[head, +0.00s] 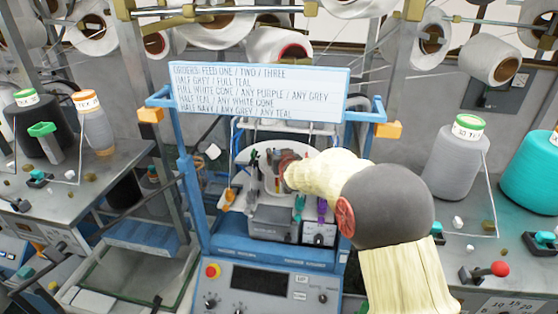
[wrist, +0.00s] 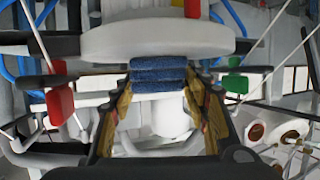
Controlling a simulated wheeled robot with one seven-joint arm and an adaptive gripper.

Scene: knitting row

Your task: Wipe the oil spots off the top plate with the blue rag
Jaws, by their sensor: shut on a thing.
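My gripper (wrist: 159,84) is shut on the folded dark blue rag (wrist: 158,72), which sits between its two fingertips in the wrist view. A round white plate (wrist: 150,42) shows just beyond the rag, its lower edge close to the rag's top. I cannot tell whether they touch. In the head view a pale rounded plate (head: 247,156) shows behind the arm, inside the blue machine frame. I can make out no oil spots in either view.
A blue machine frame (head: 190,205) with an order sign (head: 260,92) surrounds the work spot. Grey boxes (head: 272,222) and small coloured parts crowd below. Red (wrist: 60,104) and green (wrist: 235,84) parts flank the gripper. A grey cone (head: 455,160) and teal cone (head: 532,172) stand right.

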